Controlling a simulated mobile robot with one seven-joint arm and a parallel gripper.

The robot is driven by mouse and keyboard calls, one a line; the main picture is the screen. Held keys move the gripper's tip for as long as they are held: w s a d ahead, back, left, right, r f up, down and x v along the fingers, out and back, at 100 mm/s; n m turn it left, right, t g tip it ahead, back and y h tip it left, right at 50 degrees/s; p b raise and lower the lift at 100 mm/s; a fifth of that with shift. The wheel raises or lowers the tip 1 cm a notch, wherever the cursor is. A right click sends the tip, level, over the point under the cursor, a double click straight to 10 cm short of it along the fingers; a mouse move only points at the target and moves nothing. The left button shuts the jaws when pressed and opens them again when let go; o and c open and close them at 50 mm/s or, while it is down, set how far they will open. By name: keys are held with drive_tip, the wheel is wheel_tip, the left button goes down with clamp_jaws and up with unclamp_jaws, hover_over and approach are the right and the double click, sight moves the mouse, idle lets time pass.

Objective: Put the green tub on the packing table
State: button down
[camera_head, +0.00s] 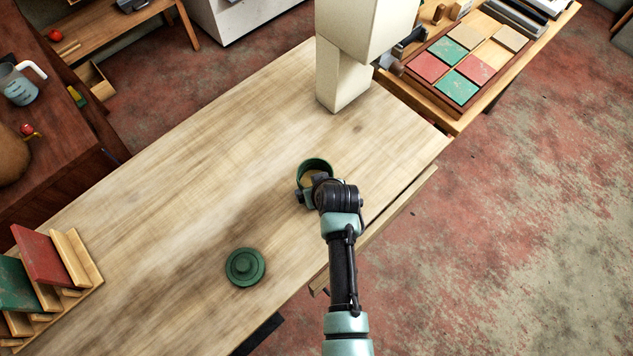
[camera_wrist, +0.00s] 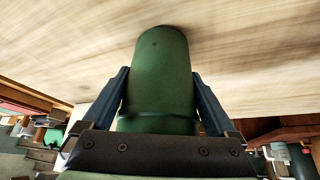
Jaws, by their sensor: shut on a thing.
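My gripper (camera_head: 311,193) is shut on the tub from the near side. In the wrist view the tub (camera_wrist: 162,75) lies between both dark fingers of my gripper (camera_wrist: 160,82). The tub's far end is at or very close to the tabletop; I cannot tell if it touches. My wrist hides part of the tub in the head view.
A round green lid (camera_head: 245,267) lies on the table. A pale square post (camera_head: 343,80) stands behind the tub. A wooden rack with red and green boards (camera_head: 42,256) is at the left. A tray of coloured tiles (camera_head: 463,62) is at the upper right. The table's middle is clear.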

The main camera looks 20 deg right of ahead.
drive_tip(key=shift+f, duration=0.1)
unclamp_jaws()
